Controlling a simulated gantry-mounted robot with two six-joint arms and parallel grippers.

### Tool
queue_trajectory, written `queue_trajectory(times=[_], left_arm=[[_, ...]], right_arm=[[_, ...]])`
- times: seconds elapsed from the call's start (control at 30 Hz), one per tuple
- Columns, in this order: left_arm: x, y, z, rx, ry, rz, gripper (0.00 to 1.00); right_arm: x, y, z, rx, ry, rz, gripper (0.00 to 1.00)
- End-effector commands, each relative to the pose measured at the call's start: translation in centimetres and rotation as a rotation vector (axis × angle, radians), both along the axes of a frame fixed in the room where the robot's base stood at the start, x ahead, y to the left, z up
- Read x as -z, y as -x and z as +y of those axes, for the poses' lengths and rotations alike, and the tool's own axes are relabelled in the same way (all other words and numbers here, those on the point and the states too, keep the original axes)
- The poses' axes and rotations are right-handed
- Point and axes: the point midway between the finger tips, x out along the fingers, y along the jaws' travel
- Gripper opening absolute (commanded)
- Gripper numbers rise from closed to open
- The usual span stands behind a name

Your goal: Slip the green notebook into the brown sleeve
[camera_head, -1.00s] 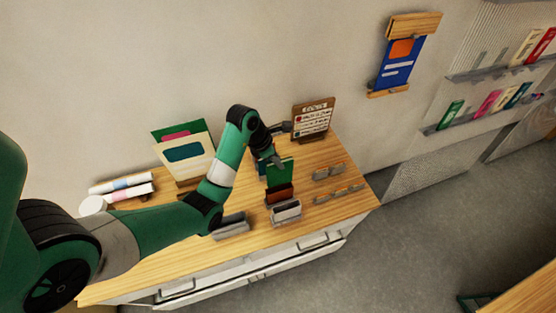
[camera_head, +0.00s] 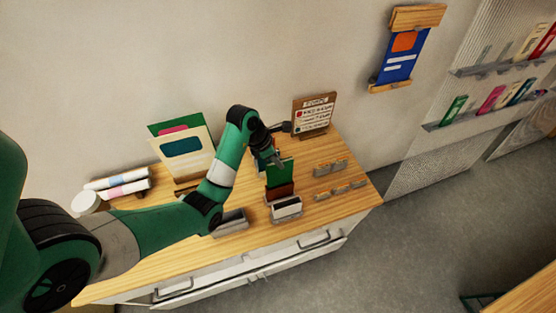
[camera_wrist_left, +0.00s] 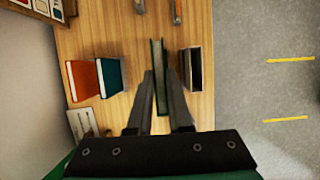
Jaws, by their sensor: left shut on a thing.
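The green notebook (camera_head: 281,172) is upright in my left gripper (camera_head: 276,157), above the front middle of the wooden table. In the left wrist view the notebook (camera_wrist_left: 158,72) shows edge-on between the two fingers of the left gripper (camera_wrist_left: 161,88), which are shut on it. The brown sleeve (camera_head: 281,191) stands upright in a pale holder just in front of the notebook. In the wrist view the sleeve (camera_wrist_left: 193,72) shows a dark open mouth, to the right of the notebook with a gap between. The notebook's lower edge is hidden in the head view. My right gripper is not in view.
Orange (camera_wrist_left: 84,80) and teal (camera_wrist_left: 110,77) books stand left of the notebook in the wrist view. Grey holders (camera_head: 330,168) are at the table's right, an empty-looking one (camera_head: 231,222) at front left. A sign board (camera_head: 313,115) and large folders (camera_head: 184,150) stand at the back.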

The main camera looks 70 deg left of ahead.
Motion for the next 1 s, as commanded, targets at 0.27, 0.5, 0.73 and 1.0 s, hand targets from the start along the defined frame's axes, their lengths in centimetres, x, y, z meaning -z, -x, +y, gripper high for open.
queue_trajectory(times=[0.27,0.5,0.73,1.0], left_arm=[[0.0,0.0,0.0,0.0,0.0,0.0,0.0],[0.7,0.0,0.0,0.0,0.0,0.0,0.0],[1.7,0.0,0.0,0.0,0.0,0.0,0.0],[2.8,0.0,0.0,0.0,0.0,0.0,0.0]], right_arm=[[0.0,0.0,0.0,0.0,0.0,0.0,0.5],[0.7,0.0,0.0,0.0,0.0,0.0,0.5],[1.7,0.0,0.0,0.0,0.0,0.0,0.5],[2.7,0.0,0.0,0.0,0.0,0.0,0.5]])
